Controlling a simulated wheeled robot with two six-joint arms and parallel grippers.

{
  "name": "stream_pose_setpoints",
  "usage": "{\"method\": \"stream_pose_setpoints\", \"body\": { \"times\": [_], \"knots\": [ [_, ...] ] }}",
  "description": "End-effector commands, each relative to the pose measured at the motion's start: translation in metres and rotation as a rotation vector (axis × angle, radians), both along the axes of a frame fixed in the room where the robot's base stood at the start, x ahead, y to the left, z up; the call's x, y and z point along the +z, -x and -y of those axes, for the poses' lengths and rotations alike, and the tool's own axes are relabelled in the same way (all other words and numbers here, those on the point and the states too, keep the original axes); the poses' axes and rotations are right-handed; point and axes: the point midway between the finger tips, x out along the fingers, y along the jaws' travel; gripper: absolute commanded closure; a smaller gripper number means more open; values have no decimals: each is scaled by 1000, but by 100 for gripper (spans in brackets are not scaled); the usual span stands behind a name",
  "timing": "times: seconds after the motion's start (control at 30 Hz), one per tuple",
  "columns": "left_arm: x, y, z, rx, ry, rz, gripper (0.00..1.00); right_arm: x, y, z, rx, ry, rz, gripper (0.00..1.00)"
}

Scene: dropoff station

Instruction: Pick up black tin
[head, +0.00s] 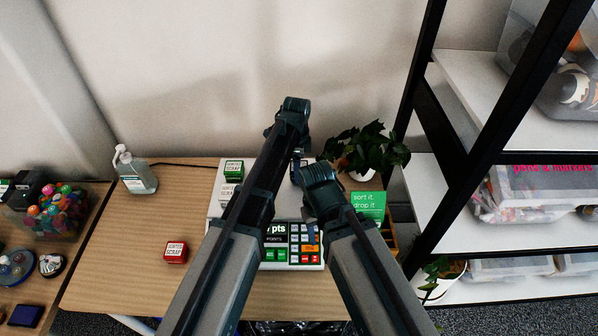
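I cannot clearly make out a black tin. A small dark object (295,174) shows in the gap between my two arms, on the pale scale; most of it is hidden and I cannot tell whether it is the tin. My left gripper (298,156) is partly seen just above and beside it, below the dark wrist. Its fingers are too small and covered to judge. My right arm reaches in from the lower right, its wrist close to the same spot; its gripper is hidden beneath it.
A green tin (234,167), a white tin (228,192) and a red tin (176,252) stand on or near the scale. A pump bottle (135,172), a plant (366,150), a green sign (369,206) and a black-framed shelf (447,150) surround it. The table (120,245) is clear left of the red tin.

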Motion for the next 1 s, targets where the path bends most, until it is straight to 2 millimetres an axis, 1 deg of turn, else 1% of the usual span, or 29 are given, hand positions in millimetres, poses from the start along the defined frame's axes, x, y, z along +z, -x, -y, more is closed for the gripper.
{"method": "stream_pose_setpoints", "body": {
  "times": [0.03,0.17,0.2,0.3,0.53,0.67,0.87,1.0],
  "knots": [
    [0,0,0,0,0,0,41,0,0,0,0,0,0,50],
    [0,0,0,0,0,0,65,0,0,0,0,0,0,50],
    [0,0,0,0,0,0,72,0,0,0,0,0,0,50],
    [0,0,0,0,0,0,87,0,0,0,0,0,0,50],
    [1,0,0,0,0,0,87,1,0,0,0,0,0,50],
    [5,0,0,0,0,0,87,5,0,0,0,0,0,50],
    [23,0,0,0,0,0,87,23,0,0,0,0,0,50],
    [43,0,0,0,0,0,87,43,0,0,0,0,0,50]
  ]
}}
